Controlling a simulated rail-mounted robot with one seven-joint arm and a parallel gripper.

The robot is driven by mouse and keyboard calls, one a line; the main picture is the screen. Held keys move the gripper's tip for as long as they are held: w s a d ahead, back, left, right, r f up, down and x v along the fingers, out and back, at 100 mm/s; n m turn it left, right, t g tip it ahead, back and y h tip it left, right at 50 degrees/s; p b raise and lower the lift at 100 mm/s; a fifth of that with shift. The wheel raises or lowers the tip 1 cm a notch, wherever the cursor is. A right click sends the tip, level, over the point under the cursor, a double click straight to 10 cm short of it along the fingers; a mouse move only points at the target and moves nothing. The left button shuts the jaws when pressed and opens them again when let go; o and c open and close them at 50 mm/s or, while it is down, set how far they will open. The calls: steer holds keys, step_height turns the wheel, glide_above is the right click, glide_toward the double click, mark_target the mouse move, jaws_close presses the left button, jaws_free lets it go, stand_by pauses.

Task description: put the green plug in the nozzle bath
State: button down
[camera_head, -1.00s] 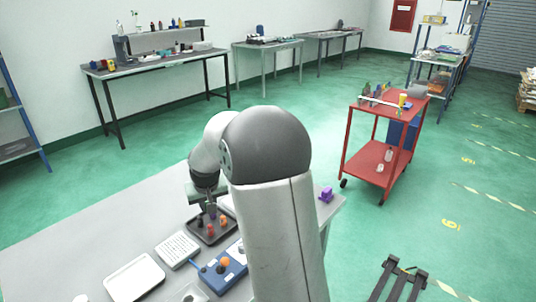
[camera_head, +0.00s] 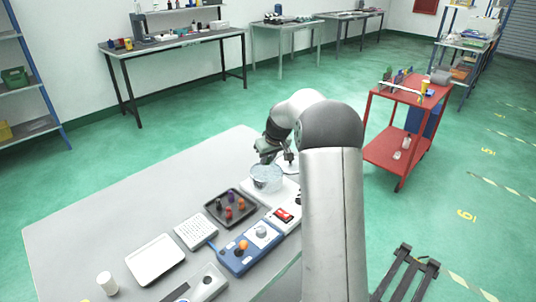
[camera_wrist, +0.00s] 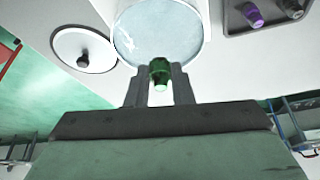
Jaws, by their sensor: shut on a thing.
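My gripper (camera_wrist: 160,80) is shut on the green plug (camera_wrist: 159,70), which sits between the two fingertips in the wrist view. The nozzle bath (camera_wrist: 150,15) is a round clear vessel of pale liquid just beyond the fingertips. The plug overlaps its near rim in that view; I cannot tell how high above it the plug is. The plug is not distinguishable there.
A round white lid with a dark knob (camera_wrist: 84,50) lies beside the bath. A dark tray (camera_head: 213,212) holds several coloured plugs. A blue control box (camera_head: 236,262), a keypad (camera_head: 195,231) and a white tray (camera_head: 155,260) are also on the table. Its left part is clear.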

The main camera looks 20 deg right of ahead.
steer(key=shift+f+b, duration=1.2)
steer(key=shift+f, duration=1.45)
steer(key=c, duration=1.2)
jaws_free()
steer(key=shift+r, duration=0.15)
step_height(320, 180, up, 7)
steer(key=p, duration=0.3)
steer(key=shift+p, duration=0.35)
